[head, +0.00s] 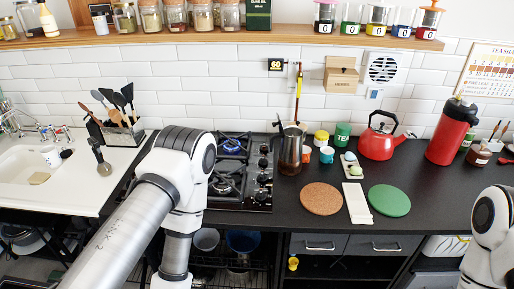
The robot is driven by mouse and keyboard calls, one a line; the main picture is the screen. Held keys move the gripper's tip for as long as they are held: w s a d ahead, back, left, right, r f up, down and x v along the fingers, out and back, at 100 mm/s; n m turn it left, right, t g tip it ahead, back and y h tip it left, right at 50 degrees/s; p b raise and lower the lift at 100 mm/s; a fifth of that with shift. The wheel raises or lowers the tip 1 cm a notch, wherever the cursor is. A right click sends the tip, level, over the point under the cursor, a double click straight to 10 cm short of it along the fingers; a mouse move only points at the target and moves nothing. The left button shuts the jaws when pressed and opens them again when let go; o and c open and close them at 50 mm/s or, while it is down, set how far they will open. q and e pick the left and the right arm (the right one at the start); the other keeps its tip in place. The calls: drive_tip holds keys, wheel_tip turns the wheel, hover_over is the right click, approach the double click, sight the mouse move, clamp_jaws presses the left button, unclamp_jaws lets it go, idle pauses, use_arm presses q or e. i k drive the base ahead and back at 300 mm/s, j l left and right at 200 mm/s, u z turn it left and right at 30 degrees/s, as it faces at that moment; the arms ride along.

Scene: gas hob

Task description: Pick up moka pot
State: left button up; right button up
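A metallic pot (291,152) that looks like the moka pot stands upright on the dark counter, just right of the gas hob (240,188). A dark part sticks up at its upper left. My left arm comes in from the lower left, bends over the left side of the hob and leaves the picture at the bottom. It covers part of the hob. My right arm shows only at the right edge. Neither gripper is in view, and neither visible arm part touches the pot.
A cork mat (321,197), a white tray (357,203) and a green mat (389,200) lie in front. A shelf with jars (270,36) runs above.

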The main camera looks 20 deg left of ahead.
sight(287, 169)
drive_tip(key=j+z, duration=0.4)
drive_tip(key=i+j+z, duration=0.1)
drive_tip(key=j+z, duration=0.65)
drive_tip(key=k, duration=0.05)
